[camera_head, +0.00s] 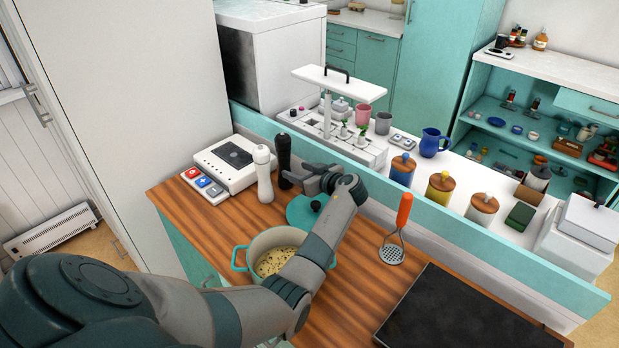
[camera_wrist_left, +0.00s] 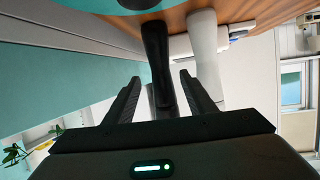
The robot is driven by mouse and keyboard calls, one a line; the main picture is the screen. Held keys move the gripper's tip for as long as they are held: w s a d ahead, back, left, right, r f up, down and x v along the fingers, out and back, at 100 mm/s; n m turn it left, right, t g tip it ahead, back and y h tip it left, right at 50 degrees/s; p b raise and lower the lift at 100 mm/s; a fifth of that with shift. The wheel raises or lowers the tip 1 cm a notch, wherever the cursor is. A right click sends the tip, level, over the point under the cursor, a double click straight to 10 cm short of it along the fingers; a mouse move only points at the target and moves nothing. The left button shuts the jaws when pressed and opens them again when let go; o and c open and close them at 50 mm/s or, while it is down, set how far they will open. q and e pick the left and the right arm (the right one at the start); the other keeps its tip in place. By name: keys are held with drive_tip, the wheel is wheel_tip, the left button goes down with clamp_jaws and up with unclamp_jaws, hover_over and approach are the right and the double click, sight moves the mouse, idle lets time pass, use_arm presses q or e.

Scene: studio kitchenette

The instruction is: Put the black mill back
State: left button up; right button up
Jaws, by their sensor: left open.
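The black mill (camera_head: 284,155) stands upright on the wooden counter (camera_head: 195,215), right beside the white mill (camera_head: 264,178). My left gripper (camera_head: 296,177) is open at the black mill, with its arm reaching across the pot. In the left wrist view, the black mill (camera_wrist_left: 157,55) runs between the two spread fingers of my left gripper (camera_wrist_left: 160,82). The white mill (camera_wrist_left: 204,55) stands just beyond the right finger there. The lower part of the black mill is partly hidden by the gripper in the head view. My right gripper is not in view.
A teal pot (camera_head: 258,242) with food inside stands under my left arm, with a teal lid (camera_head: 303,212) behind it. A white appliance (camera_head: 228,163) is left of the mills. A raised ledge (camera_head: 440,195) runs behind.

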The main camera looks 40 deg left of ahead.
use_arm(q)
drive_tip(key=shift+b+v, duration=0.6)
drive_tip(key=shift+v, duration=2.25)
